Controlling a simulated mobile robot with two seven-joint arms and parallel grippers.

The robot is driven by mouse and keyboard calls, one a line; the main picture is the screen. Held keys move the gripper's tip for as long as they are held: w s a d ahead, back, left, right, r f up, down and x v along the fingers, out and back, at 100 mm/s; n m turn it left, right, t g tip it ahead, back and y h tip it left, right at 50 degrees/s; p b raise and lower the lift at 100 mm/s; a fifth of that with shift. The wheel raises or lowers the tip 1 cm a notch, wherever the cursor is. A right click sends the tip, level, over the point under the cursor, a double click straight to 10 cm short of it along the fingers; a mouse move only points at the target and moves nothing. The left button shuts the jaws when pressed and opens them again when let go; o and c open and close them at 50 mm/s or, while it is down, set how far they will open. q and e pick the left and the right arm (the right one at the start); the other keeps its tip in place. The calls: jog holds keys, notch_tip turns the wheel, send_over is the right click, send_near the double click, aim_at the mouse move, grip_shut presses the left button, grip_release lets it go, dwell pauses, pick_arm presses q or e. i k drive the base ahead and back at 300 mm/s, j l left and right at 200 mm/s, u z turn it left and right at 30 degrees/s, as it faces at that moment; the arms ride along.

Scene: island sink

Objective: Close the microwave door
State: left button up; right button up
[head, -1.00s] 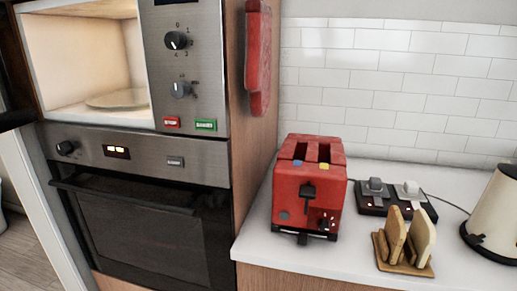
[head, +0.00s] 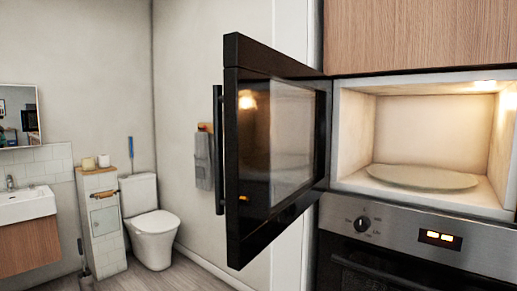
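The microwave (head: 345,130) is built into the cabinet at the right of the head view. Its inside is lit and holds a round pale plate (head: 422,177). The microwave door (head: 285,140) stands wide open, hinged on the cavity's left side and swung out toward me. It has a black frame, a dark glass pane and a vertical black handle (head: 219,150) on its free left edge. Neither of my grippers shows in the head view. The microwave's control panel is out of the picture.
Below the microwave is an oven panel with a knob (head: 362,224) and a lit display (head: 440,238). A wooden cabinet (head: 420,35) is above. Left of the door are a towel (head: 204,158), a toilet (head: 152,220) and a sink (head: 25,205). The space left of the door looks clear.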

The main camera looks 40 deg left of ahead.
aim_at(276, 121)
jog(key=i+j, duration=0.1)
jog(key=j, duration=0.75)
jog(key=i+j, duration=0.15)
jog(key=j, duration=0.25)
jog(key=i+j, duration=0.1)
jog(key=j, duration=0.3)
jog(key=u, duration=0.05)
